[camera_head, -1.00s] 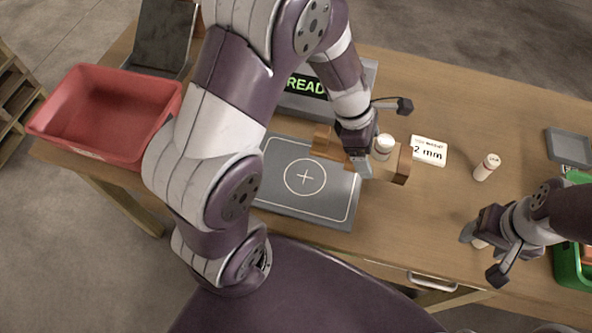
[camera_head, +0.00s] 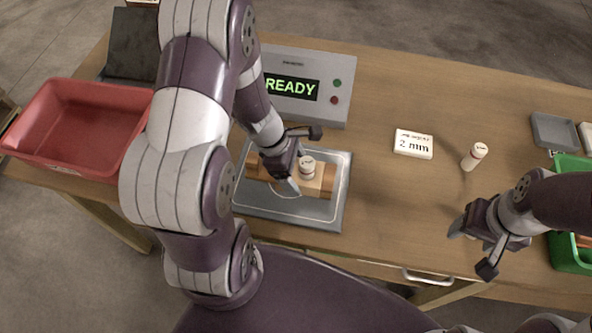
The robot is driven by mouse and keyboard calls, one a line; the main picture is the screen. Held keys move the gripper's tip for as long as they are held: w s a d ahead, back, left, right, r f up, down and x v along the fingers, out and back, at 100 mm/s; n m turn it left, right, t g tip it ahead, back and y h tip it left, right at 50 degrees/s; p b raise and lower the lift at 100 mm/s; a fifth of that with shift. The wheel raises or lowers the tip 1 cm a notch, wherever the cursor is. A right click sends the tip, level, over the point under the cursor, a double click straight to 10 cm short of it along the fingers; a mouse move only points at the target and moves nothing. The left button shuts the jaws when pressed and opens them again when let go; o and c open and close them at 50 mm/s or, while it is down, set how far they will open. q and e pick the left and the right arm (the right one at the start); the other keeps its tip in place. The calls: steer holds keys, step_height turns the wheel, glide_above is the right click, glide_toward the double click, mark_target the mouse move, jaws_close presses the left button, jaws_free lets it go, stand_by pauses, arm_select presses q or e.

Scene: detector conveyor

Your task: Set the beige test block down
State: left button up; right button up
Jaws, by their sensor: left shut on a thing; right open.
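My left gripper (camera_head: 290,181) is shut on the beige test block (camera_head: 315,180), whose pale middle shows beside the fingers. Brown ends show on both sides of it. A small white round-topped piece (camera_head: 306,165) sits at the block, next to the fingers. The block is over the grey plate (camera_head: 338,205) with its pale outline and circle, and covers most of the circle. I cannot tell whether it touches the plate. The fingers and wrist hide part of the block. My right gripper (camera_head: 464,228) is open above the table's right part, away from the block.
A grey READY device (camera_head: 320,63) stands behind the plate. A red bin (camera_head: 70,165) is at left. A white "2 mm" card (camera_head: 413,144), a small white bottle (camera_head: 474,156), a grey tray (camera_head: 555,132) and a green bin (camera_head: 568,262) are at right. The table between plate and card is clear.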

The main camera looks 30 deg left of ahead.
arm_select(q)
steer(key=shift+r, duration=0.1)
steer(key=o, duration=1.1)
steer(key=shift+c, duration=0.2)
